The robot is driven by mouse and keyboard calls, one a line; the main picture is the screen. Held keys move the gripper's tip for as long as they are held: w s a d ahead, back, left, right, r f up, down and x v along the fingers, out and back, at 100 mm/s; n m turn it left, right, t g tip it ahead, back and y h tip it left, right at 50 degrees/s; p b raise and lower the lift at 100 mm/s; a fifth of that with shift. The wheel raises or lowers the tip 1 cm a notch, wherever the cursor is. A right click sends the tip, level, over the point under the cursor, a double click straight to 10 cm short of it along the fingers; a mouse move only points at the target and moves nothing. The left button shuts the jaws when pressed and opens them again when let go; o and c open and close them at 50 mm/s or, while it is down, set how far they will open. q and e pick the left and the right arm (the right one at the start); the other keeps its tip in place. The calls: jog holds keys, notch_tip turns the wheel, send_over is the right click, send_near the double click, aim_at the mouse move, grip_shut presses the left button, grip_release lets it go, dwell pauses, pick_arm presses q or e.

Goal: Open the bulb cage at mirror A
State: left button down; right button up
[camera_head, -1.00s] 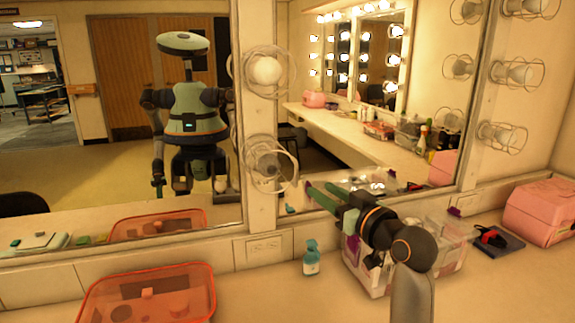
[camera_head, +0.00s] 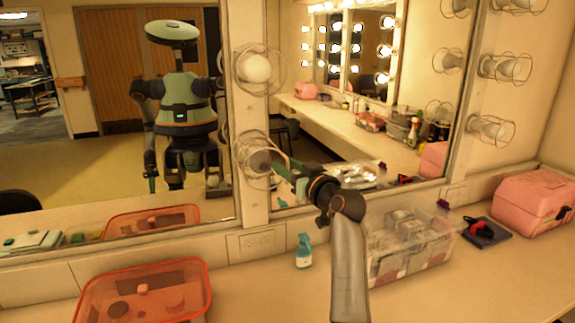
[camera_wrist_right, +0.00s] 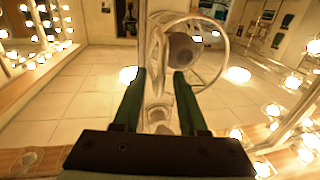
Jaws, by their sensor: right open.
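The lower bulb cage (camera_head: 249,139) is a wire cage around a grey, unlit bulb, on the post between two mirrors. No label shows which mirror is A. My right gripper (camera_head: 279,164) reaches in from the right and overlaps the cage's lower right in the head view. In the right wrist view, my right gripper (camera_wrist_right: 160,77) is open, its green fingers apart. The cage (camera_wrist_right: 226,50) and its dark bulb (camera_wrist_right: 183,50) lie just beyond and between the fingertips. I cannot tell whether the fingers touch the wire. My left gripper is not directly in view.
Another caged bulb (camera_head: 257,69) sits above on the same post. The mirror (camera_head: 110,90) at left reflects me.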

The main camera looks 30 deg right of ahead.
grip_shut()
dwell(0.4)
dwell(1.1)
